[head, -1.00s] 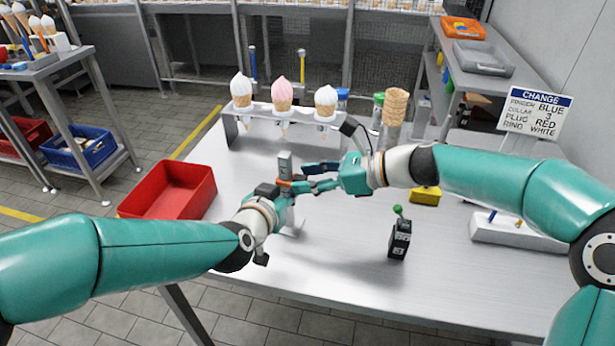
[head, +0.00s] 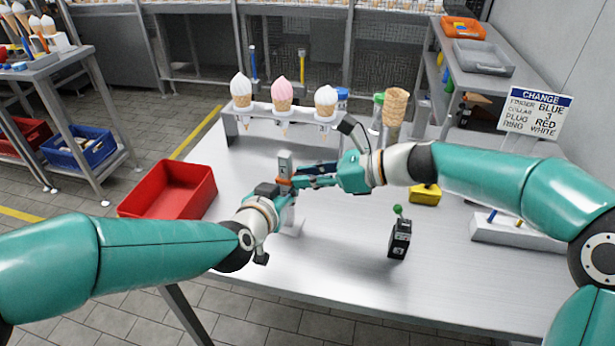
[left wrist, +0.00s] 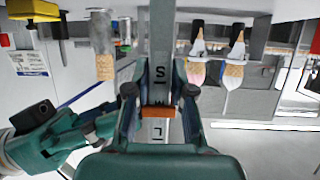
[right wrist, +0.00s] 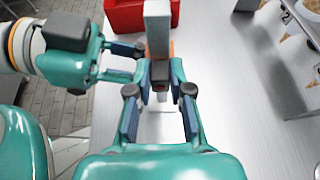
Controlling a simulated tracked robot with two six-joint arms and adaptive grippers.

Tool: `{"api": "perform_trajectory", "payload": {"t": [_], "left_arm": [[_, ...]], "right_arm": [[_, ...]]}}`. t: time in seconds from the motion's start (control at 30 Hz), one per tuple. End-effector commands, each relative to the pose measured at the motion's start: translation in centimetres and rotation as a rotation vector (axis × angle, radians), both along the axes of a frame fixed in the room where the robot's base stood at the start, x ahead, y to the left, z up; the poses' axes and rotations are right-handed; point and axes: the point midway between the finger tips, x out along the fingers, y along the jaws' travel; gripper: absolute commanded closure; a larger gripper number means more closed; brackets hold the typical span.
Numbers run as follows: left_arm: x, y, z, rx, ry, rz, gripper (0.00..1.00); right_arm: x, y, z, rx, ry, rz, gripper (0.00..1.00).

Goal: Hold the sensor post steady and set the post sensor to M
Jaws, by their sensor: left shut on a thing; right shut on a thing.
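The grey sensor post (head: 285,160) stands upright on the table, in the middle of the head view. In the left wrist view the post (left wrist: 160,40) carries the letters S and L. My left gripper (head: 284,187) is shut on the post, with a finger on each side. My right gripper (head: 298,181) comes from the right and is shut on the sensor. In the right wrist view the sensor's dark block (right wrist: 160,72) is between its fingers, with orange beside it.
A red bin (head: 170,190) stands left of the post. A rack (head: 285,112) with several ice cream cones is behind. A black box with a green knob (head: 399,240), a yellow block (head: 425,195) and a sign (head: 535,112) are to the right.

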Motion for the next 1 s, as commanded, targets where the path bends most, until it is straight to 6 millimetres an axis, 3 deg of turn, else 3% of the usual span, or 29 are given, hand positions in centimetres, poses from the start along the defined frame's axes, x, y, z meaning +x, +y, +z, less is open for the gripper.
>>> {"api": "perform_trajectory", "payload": {"t": [0.17,0.2,0.33,0.73,1.0], "left_arm": [[0.0,0.0,-0.1,0.001,0.003,0.000,1.00],[0.0,0.0,-0.1,0.000,0.003,0.000,1.00],[0.0,0.0,-0.1,0.000,0.003,0.000,1.00],[0.0,0.0,-0.1,0.001,0.003,0.000,1.00],[0.0,0.0,-0.1,0.001,0.002,0.000,1.00]], "right_arm": [[0.1,-0.1,0.2,0.002,-0.003,-0.005,1.00],[0.1,-0.1,0.2,0.002,-0.003,-0.006,0.77],[0.1,-0.1,0.2,0.002,-0.003,-0.005,0.55],[-0.1,-0.4,0.3,0.002,-0.002,-0.003,0.54],[-1.4,-4.0,1.8,0.002,-0.003,-0.008,0.54]]}}
